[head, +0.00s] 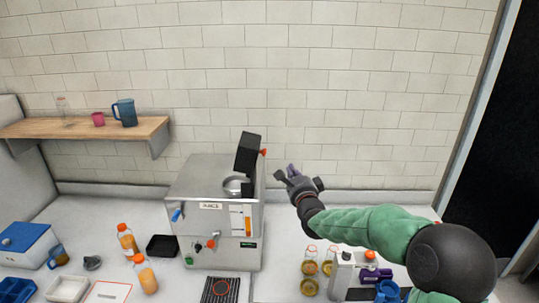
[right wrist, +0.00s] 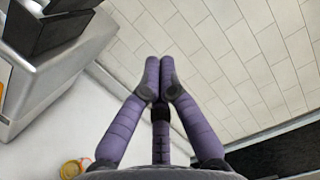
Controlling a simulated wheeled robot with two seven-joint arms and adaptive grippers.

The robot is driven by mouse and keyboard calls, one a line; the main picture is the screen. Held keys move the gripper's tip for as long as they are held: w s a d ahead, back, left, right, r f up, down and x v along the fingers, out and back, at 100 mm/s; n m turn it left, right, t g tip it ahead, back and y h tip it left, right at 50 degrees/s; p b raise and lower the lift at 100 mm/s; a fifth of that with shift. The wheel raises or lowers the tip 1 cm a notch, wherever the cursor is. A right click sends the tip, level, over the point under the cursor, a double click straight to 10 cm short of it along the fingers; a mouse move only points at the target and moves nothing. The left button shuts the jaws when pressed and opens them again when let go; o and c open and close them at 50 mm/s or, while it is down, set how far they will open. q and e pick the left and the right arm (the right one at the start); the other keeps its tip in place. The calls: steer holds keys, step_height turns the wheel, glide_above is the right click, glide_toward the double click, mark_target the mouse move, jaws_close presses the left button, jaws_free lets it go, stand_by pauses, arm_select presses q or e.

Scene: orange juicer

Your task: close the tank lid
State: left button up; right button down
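The steel juicer (head: 210,215) stands on the counter. Its black tank lid (head: 247,153) is raised, tilted up above the round tank opening (head: 236,186), with a small red knob (head: 263,152) on its right side. The dark lid also shows at the upper left of the right wrist view (right wrist: 60,22). My right gripper (head: 287,176) is to the right of the lid, apart from it. In the right wrist view its purple fingers meet at the tips (right wrist: 160,76) with nothing between them. My left gripper is not in view.
Orange bottles (head: 127,240), a black tray (head: 162,246) and a blue box (head: 27,242) are left of the juicer. Glass jars (head: 310,287) and a white device (head: 344,272) stand front right, below my right arm. A wooden shelf (head: 80,129) holds a blue pitcher (head: 126,112). The tiled wall is behind.

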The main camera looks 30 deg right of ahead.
mark_target(251, 156)
steer(key=w+r+p, duration=0.1)
steer(key=w+p, duration=0.2)
steer(key=w, duration=0.7)
steer(key=shift+a, duration=0.45)
steer(key=shift+w+a+r, duration=0.1)
steer(key=shift+w+a+r+n, duration=0.1)
steer(key=shift+a+r+n, duration=0.1)
steer(key=shift+n, duration=0.3)
